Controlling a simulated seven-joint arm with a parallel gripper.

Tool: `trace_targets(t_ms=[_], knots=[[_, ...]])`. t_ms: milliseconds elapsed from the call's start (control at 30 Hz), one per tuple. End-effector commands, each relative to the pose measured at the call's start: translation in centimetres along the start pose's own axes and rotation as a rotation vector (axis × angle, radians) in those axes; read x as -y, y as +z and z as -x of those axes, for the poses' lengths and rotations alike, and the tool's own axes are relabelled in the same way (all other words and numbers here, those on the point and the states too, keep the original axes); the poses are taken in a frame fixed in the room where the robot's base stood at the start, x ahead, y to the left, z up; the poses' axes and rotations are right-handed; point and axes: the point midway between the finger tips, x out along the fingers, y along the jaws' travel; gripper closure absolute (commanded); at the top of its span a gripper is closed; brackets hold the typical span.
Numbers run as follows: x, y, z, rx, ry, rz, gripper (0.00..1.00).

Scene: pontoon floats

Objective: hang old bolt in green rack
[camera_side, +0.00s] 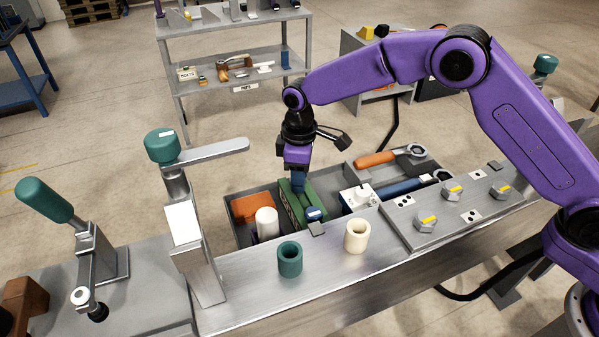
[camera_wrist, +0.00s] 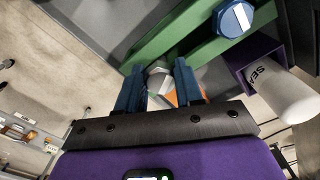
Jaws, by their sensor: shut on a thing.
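The green rack (camera_side: 287,204) stands in the grey tray, and its two rails (camera_wrist: 165,36) run away from me in the wrist view. My gripper (camera_side: 298,187) points down over the rack's far end. Its blue fingers (camera_wrist: 158,84) are shut on a grey hex-headed bolt (camera_wrist: 158,71), which I take as the old bolt. The bolt's head is at the end of the rails; its shank is hidden, and I cannot tell whether the rack bears it. A blue-headed bolt (camera_side: 314,213) sits at the rack's near end, and it also shows in the wrist view (camera_wrist: 234,19).
A white bottle (camera_side: 266,222) in a purple holder (camera_wrist: 252,54) stands left of the rack, beside an orange box (camera_side: 252,207). A white block (camera_side: 357,197) is to the right. Green (camera_side: 290,259) and cream (camera_side: 357,236) cups stand in front. A tall clamp (camera_side: 183,225) rises at left.

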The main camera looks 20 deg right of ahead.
Motion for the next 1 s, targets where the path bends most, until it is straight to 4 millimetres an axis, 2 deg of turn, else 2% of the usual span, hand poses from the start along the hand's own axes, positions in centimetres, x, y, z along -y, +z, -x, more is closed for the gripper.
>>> trace_targets(t_ms=[533, 567, 600, 633, 1000], knots=[[0.0, 0.0, -1.2, 0.0, 0.0, 0.0, 1.0], [0.0, 0.0, -1.1, 0.0, 0.0, 0.0, 0.55], [0.0, 0.0, -1.1, 0.0, 0.0, 0.0, 0.42], [0.0, 0.0, -1.1, 0.0, 0.0, 0.0, 0.35], [0.2, 0.0, -1.0, 0.004, -0.003, 0.003, 0.35]])
